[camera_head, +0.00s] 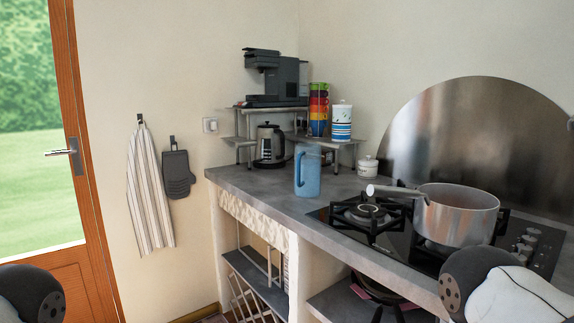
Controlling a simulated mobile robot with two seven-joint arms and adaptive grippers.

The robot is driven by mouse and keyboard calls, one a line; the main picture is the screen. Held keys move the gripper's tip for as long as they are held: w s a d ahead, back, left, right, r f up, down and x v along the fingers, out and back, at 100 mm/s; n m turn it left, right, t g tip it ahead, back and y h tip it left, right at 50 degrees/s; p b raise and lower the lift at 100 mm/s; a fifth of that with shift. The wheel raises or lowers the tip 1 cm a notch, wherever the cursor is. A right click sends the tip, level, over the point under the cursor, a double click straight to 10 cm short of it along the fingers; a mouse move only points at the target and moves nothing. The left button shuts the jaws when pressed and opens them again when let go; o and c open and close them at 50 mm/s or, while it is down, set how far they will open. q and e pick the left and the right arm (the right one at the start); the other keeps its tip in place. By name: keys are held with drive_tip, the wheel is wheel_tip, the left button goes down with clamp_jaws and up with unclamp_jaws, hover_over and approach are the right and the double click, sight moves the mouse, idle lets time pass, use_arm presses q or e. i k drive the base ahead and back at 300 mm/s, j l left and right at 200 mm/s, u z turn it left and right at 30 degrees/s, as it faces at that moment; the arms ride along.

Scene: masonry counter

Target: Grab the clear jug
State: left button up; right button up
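A translucent blue jug (312,172) stands upright near the front edge of the grey counter (260,190), left of the hob. Its handle is on its left side. No other jug that looks clear is visible. Parts of my arms show at the lower left and lower right corners. Neither gripper is in view, and nothing of mine touches the jug.
A black hob (392,225) carries a metal saucepan (456,213) whose handle points left towards the jug. A kettle (270,145) stands behind the jug. A shelf (240,112) holds a coffee machine (276,79), stacked colourful cups (319,108) and a striped canister (341,122).

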sight(307, 155)
drive_tip(key=i+j, duration=0.25)
drive_tip(key=i, duration=0.2)
drive_tip(key=i+j, duration=0.25)
drive_tip(key=i, duration=0.2)
drive_tip(key=i+j, duration=0.25)
drive_tip(key=i, duration=0.15)
